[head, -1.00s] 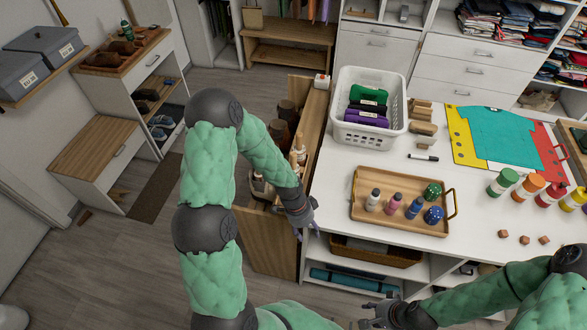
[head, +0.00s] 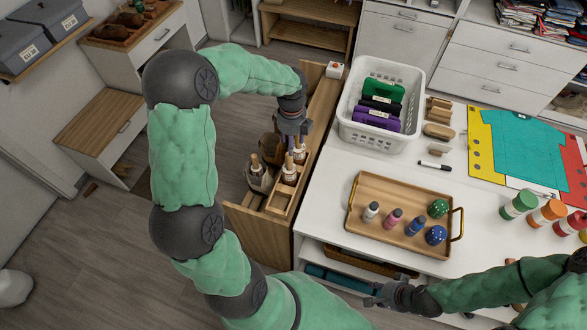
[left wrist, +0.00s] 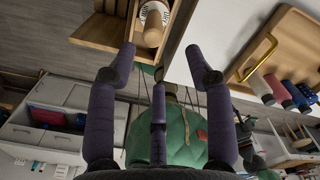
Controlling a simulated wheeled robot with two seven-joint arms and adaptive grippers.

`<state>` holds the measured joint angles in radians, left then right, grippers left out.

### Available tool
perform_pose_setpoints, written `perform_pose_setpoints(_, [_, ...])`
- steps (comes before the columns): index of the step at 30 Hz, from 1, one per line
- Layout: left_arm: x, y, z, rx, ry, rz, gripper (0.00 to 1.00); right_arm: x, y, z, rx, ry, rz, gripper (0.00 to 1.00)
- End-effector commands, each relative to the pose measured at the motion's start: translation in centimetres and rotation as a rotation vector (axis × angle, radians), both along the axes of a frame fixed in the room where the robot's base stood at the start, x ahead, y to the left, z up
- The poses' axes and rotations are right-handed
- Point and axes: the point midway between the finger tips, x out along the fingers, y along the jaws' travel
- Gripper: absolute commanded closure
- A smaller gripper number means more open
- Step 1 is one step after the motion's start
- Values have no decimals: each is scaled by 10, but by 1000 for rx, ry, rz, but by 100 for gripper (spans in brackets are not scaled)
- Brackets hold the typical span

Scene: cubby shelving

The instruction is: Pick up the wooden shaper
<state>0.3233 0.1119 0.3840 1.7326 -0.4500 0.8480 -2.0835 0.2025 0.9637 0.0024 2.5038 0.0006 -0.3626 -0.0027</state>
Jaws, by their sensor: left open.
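I cannot tell for sure which thing is the wooden shaper. Small wooden pieces (head: 438,108) lie on the white table right of the basket. Brown shoe-like forms (head: 130,20) stand on the far left cabinet. My left gripper (head: 293,130) is over the wooden side rack, hiding part of it. In the left wrist view its fingers (left wrist: 160,62) are spread with nothing between them, and a white bottle with a wooden top (left wrist: 150,22) is beyond the tips. My right gripper (head: 372,294) is low by the table's front edge, fingers apart and empty.
The wooden side rack (head: 318,125) holds wooden-topped bottles (head: 290,172). The table between basket and tray is mostly clear.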

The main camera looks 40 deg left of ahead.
Motion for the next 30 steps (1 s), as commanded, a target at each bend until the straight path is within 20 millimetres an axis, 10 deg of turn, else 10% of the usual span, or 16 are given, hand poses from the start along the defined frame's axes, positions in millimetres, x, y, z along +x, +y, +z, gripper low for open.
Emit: perform_pose_setpoints(30, [-4,9,-103,-2,1,1,48,0,0,-9,0,0,0,60])
